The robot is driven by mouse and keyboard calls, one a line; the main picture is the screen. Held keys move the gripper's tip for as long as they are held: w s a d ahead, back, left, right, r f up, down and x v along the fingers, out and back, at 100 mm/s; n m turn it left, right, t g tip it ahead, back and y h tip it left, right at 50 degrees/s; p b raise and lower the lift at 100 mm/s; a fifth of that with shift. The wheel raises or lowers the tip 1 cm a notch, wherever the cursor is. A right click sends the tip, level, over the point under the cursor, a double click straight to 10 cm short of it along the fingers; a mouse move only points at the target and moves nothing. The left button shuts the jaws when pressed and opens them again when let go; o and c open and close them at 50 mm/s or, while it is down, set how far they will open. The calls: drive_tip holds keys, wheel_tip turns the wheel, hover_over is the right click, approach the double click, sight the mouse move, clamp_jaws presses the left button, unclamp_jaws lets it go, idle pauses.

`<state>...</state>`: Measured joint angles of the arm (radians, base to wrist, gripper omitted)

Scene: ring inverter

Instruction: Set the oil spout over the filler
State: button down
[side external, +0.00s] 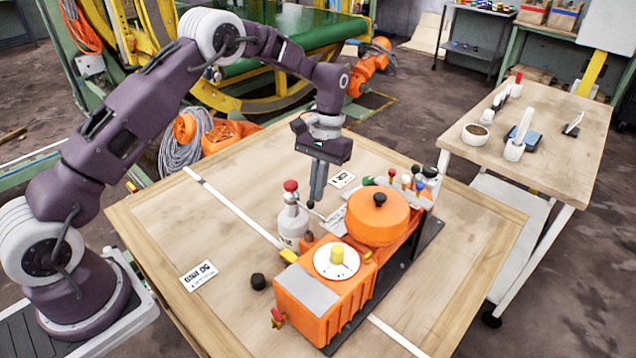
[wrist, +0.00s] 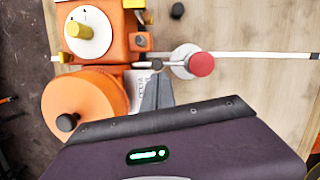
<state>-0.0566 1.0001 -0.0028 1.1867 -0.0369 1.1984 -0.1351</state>
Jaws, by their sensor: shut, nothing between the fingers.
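The oil can (side external: 291,222) is a pale bottle with a red top, upright on the table beside the orange machine (side external: 318,300). In the wrist view the red top (wrist: 201,64) is right of the machine, and the thin spout (wrist: 168,63) points left towards the machine's edge. A small orange fitting (wrist: 140,41) there may be the filler; I cannot tell whether the spout tip is over it. My gripper (side external: 317,197) points down, shut and empty, above and just behind the can's spout. Its fingers (wrist: 156,80) show apart from the can in the wrist view.
The machine carries an orange round lid (side external: 378,215) with a black knob and a white dial (side external: 336,260) with a yellow knob. A black cap (side external: 258,281) lies on the table (side external: 150,222). Several coloured knobs stand behind the lid. The table's left side is mostly clear.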

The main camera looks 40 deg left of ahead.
drive_tip(key=shift+s+m, duration=0.15)
drive_tip(key=shift+m, duration=0.25)
drive_tip(key=shift+s, duration=0.1)
drive_tip(key=shift+s+a, duration=0.3)
drive_tip(key=shift+a, duration=0.35)
drive_tip(key=w+r, duration=0.6)
drive_tip(key=r, duration=0.3)
drive_tip(key=shift+w+a+r, duration=0.2)
drive_tip(key=shift+a+r, duration=0.1)
drive_tip(key=shift+r, duration=0.05)
